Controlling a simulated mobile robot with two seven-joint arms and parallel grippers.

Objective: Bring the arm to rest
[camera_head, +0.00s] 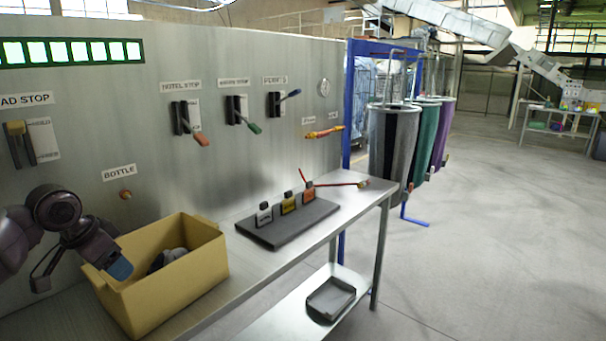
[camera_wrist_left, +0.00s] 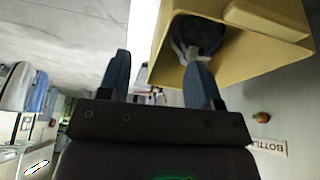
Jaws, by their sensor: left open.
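My left gripper (camera_head: 117,265) shows at the lower left of the head view, at the left rim of a yellow box (camera_head: 170,292) on the metal table. In the left wrist view the two blue fingers of my left gripper (camera_wrist_left: 160,84) stand apart with nothing between them. One finger overlaps the yellow box (camera_wrist_left: 270,62) in that view; I cannot tell whether they touch. A dark and grey item (camera_head: 166,259) lies inside the box. It also shows in the wrist view (camera_wrist_left: 197,36). My right gripper is in neither view.
The metal table (camera_head: 225,300) runs along a panel with several levers and a round bottle button (camera_head: 125,195). A dark rack (camera_head: 288,222) with small tags stands right of the box. Hanging bags (camera_head: 392,145) are beyond the table. Open floor (camera_head: 480,240) lies at right.

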